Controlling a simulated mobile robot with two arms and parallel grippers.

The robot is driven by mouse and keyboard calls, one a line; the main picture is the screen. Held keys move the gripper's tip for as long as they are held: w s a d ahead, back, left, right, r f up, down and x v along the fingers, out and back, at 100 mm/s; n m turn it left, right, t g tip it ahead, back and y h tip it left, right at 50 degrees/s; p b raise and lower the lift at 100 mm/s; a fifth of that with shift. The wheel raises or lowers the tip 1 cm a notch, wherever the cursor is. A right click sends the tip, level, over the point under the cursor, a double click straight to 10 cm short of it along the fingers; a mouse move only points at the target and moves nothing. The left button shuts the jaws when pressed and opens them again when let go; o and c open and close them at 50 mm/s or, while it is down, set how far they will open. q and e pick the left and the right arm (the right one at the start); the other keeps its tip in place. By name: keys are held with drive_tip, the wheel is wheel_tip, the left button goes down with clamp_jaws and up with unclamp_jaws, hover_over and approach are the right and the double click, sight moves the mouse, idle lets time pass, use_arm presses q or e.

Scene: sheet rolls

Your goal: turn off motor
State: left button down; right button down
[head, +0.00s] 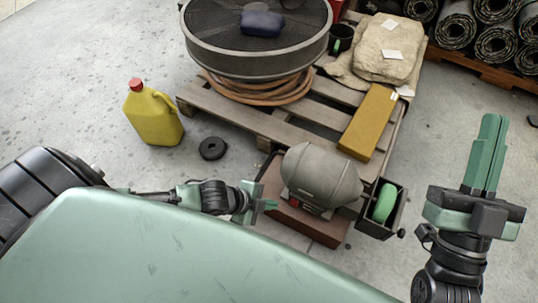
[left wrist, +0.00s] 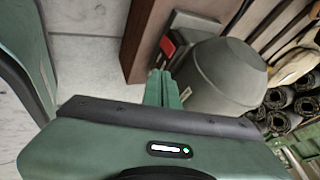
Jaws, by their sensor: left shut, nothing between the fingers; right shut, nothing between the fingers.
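The motor (head: 322,177) is a grey rounded body on a reddish-brown base (head: 300,216), with a green wheel (head: 385,203) in a dark guard at its right end. A small red switch (head: 297,203) shows low on its front. In the left wrist view the red switch (left wrist: 168,45) sits on a dark plate beside the grey motor housing (left wrist: 225,75). My left gripper (head: 268,205) is shut and empty at the left front of the motor; its fingertips (left wrist: 161,78) point toward the switch, apparently short of it. My right gripper (head: 490,125) is shut and empty, upright at the right.
A wooden pallet (head: 222,113) behind the motor carries a large round fan (head: 255,62), a coiled hose, a yellow box (head: 368,122) and a sack (head: 386,50). A yellow jug (head: 154,115) and a black ring (head: 212,148) stand on the floor. Rolls (head: 455,30) lie at the back right.

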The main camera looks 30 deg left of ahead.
use_arm(q)
drive_tip(key=shift+s+a+r, duration=0.15)
drive_tip(key=shift+r, duration=0.2)
use_arm(e)
drive_tip(key=shift+w+f+g, duration=0.5)
drive_tip(key=shift+w+f, duration=0.05)
drive_tip(key=shift+f, duration=0.25)
